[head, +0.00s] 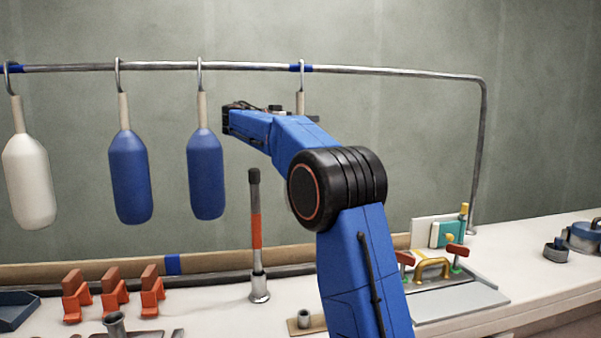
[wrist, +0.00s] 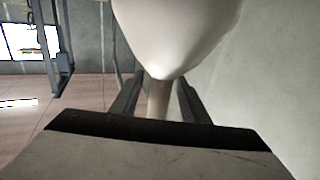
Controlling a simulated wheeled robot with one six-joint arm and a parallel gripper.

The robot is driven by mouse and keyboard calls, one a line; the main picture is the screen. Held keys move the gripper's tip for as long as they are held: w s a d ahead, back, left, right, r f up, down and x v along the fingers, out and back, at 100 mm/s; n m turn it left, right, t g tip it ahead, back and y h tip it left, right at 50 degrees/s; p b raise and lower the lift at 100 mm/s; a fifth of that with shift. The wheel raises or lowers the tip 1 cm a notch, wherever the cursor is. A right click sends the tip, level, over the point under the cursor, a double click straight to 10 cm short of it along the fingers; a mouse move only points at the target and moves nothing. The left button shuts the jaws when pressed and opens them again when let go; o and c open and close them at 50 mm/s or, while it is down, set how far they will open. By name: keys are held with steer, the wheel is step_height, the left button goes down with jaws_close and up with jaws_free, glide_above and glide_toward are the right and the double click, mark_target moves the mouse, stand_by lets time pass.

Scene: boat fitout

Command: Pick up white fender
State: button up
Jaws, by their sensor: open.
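A white fender (wrist: 175,35) fills the top middle of the wrist view, its narrow neck (wrist: 157,98) between the two fingers of my gripper (wrist: 158,100). The fingers stand open on either side of the neck; I cannot tell whether either touches it. My gripper is mostly hidden there too. Another white fender (head: 29,178) hangs at the far left, away from my arm.
Two blue fenders (head: 130,178) (head: 205,175) hang from the metal rail (head: 400,72). Below, the bench carries an upright red-and-black handled tool (head: 256,230), orange brackets (head: 115,292) and a board with a yellow handle (head: 433,268).

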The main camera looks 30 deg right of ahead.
steer(key=shift+w+d, duration=0.1)
steer(key=shift+d, duration=0.7)
jaws_close()
stand_by(0.8)
